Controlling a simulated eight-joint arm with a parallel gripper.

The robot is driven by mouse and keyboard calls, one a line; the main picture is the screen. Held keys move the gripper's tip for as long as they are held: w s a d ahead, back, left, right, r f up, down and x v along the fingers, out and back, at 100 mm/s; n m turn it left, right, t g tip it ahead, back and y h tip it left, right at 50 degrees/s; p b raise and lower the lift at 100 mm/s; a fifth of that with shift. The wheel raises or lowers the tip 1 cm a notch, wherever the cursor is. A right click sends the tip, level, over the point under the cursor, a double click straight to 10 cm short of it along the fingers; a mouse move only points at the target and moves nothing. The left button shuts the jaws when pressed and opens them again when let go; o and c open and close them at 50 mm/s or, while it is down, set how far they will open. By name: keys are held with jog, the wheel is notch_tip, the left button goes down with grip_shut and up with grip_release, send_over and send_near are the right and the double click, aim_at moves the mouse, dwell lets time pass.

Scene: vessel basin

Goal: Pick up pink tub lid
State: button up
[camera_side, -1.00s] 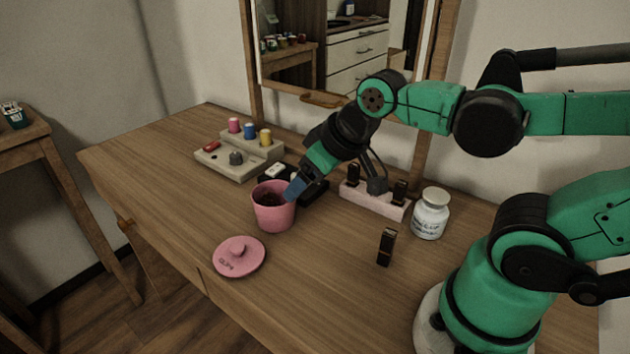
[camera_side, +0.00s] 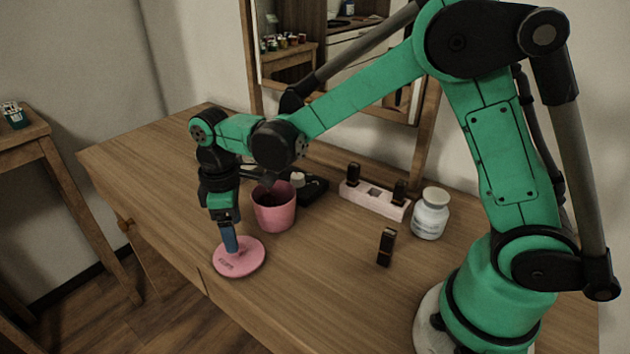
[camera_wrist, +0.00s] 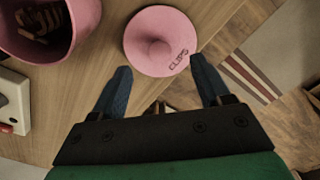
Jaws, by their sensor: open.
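The pink tub lid (camera_side: 240,261) lies flat on the table near its front edge, a round disc with a knob. In the wrist view the lid (camera_wrist: 142,50) shows its knob and the dark word "CLIPS". My gripper (camera_side: 231,246) points down over the lid in the side view and hides the knob. In the wrist view my gripper (camera_wrist: 163,82) is open, with the lid ahead of its two blue fingers and nothing between them. The pink tub (camera_side: 274,214) stands open behind the lid, to its right; in the wrist view the tub (camera_wrist: 70,50) holds some clips.
A white jar (camera_side: 431,214) and a dark upright lipstick (camera_side: 386,246) stand to the right. A pink holder (camera_side: 372,199) with dark lipsticks is at the back. The table's front edge is close to the lid.

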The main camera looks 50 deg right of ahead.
aim_at(250, 256)
jog(key=shift+f, duration=2.05)
grip_shut()
